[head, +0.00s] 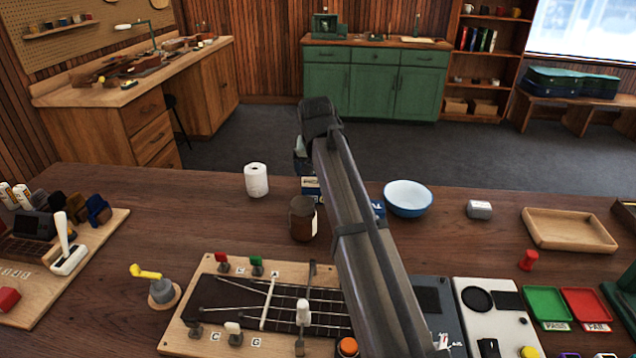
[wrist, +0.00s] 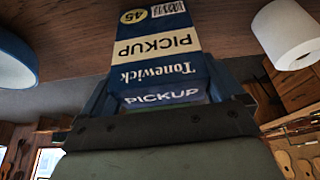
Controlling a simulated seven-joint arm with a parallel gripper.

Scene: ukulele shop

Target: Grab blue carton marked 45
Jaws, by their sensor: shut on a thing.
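The blue and white carton (wrist: 160,42) fills the middle of the wrist view, upside down, with "PICKUP", "Tonewick" and a yellow circle reading 45. My gripper (wrist: 158,95) is shut on it, its fingers along the carton's two sides. In the head view a blue and white carton (head: 311,186) shows just left of my arm, partly covered. My arm hides most of the gripper there. I cannot tell whether the carton touches the table.
A brown jar (head: 303,218) stands just in front of the carton, a white roll (head: 256,180) to its left. A blue bowl (head: 408,198) is right of my arm, beside a small blue thing (head: 379,209) partly hidden by it. A fretboard jig (head: 270,310) lies in front.

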